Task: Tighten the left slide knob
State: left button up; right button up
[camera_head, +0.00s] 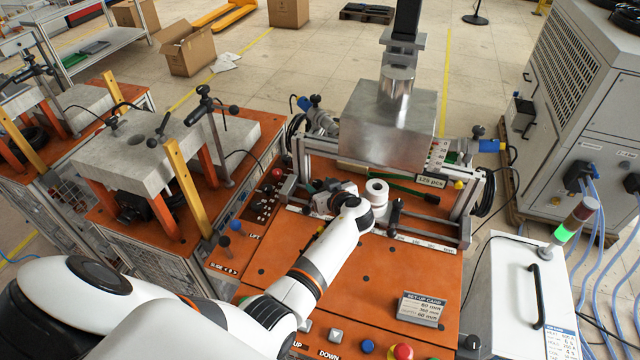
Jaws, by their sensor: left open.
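My left arm reaches in from the lower left over the orange bench. Its wrist ends at the fixture, and the left gripper (318,196) is at the left part of the slide frame, below the metal block. The gripper is open, but its fingertips are small and partly hidden by the wrist. The left slide knob cannot be told apart from the dark parts around the gripper, so I cannot tell if they touch. My right gripper is not in view.
The metal block (388,124) hangs above the fixture. A set-up card (422,308) lies on the orange bench (385,275), whose middle is clear. Buttons, including a red one (403,352), line the front edge. A white cabinet (522,300) with a signal light stands right.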

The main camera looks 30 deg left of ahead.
pick_arm(q)
jog(key=shift+c, duration=0.8)
jog(key=c, duration=0.8)
